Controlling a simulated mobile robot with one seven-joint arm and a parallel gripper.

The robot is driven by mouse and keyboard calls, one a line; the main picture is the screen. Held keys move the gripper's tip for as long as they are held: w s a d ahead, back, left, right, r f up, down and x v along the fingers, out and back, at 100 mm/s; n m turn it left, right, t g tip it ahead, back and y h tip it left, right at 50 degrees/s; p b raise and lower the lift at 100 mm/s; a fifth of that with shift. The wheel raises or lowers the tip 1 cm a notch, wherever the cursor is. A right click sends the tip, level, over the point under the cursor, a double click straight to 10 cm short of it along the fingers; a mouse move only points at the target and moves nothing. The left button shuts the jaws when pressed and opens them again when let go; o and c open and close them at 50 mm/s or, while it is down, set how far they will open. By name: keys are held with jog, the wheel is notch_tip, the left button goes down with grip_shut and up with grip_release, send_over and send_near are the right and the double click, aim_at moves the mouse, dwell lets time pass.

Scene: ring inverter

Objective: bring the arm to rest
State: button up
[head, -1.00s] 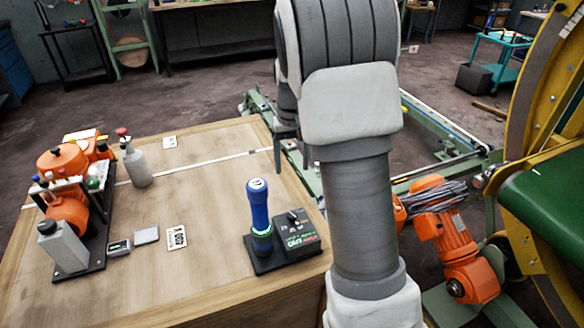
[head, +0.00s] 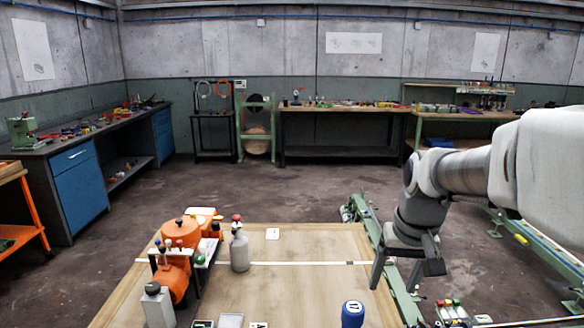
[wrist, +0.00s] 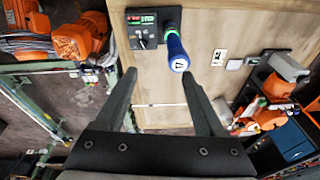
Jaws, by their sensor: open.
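My gripper (head: 405,272) hangs at the right edge of the wooden table (head: 318,300) in the head view. Its two dark fingers are apart and nothing is between them. In the wrist view my gripper (wrist: 159,77) also shows open and empty. A blue cylinder (wrist: 174,45) with a marked white cap stands beyond the fingertips, apart from them. Its top (head: 352,313) also shows at the bottom of the head view. A black control box (wrist: 145,32) is beside it in the wrist view.
An orange device (head: 180,240) and a grey bottle (head: 239,250) stand on the left of the table. A green rail frame (head: 372,240) runs along its right side. Workbenches (head: 345,108) line the back wall, with open floor before them.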

jog(key=s+a+r+t+p, duration=0.1)
jog(key=s+a+r, duration=0.1)
jog(key=s, duration=0.6)
jog(key=s+a+r+n+t+p, duration=0.1)
jog(key=s+a+r+t, duration=0.1)
jog(key=s, duration=0.6)
jog(key=shift+a+r+p, duration=0.25)
jog(key=shift+r+p, duration=0.05)
jog(key=shift+r, duration=0.45)
